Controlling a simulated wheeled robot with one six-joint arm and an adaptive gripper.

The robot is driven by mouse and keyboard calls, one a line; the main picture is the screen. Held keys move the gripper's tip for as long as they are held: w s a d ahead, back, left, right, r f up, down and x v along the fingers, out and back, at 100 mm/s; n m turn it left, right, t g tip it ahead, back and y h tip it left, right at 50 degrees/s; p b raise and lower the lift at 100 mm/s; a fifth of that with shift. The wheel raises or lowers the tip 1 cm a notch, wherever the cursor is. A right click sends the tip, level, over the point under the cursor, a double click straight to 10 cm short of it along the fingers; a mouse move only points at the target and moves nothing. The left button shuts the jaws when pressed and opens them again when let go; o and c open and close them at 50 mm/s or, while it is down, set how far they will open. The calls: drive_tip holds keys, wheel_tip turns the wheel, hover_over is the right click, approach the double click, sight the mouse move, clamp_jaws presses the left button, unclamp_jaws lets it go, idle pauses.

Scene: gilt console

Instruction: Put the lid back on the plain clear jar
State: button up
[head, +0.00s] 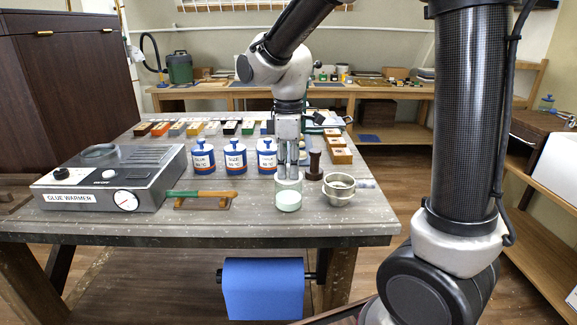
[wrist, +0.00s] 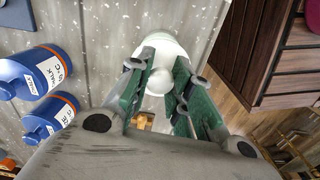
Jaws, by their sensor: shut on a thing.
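The plain clear jar (head: 288,188) stands near the front edge of the bench, with a pale white mass showing low inside its glass. My gripper (head: 288,174) points straight down at the jar's mouth. In the wrist view, the green-padded fingers (wrist: 160,88) are closed around the small round knob of the white lid (wrist: 165,52). The fingertips are at rim height in the head view. The lid is hard to pick out there, and I cannot tell whether it touches the rim. The fingers hide part of the lid in the wrist view.
Several blue labelled jars (head: 235,158) stand left of the clear jar. A metal pot (head: 339,189) and a dark spool (head: 314,165) are close on its right. A green-handled brush on a rest (head: 202,196) and the glue warmer (head: 108,178) lie farther left.

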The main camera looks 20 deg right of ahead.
idle(0.3)
drive_tip(key=o, duration=0.9)
drive_tip(key=shift+o, duration=0.3)
drive_tip(key=o, duration=0.4)
drive_tip(key=shift+r, duration=3.5)
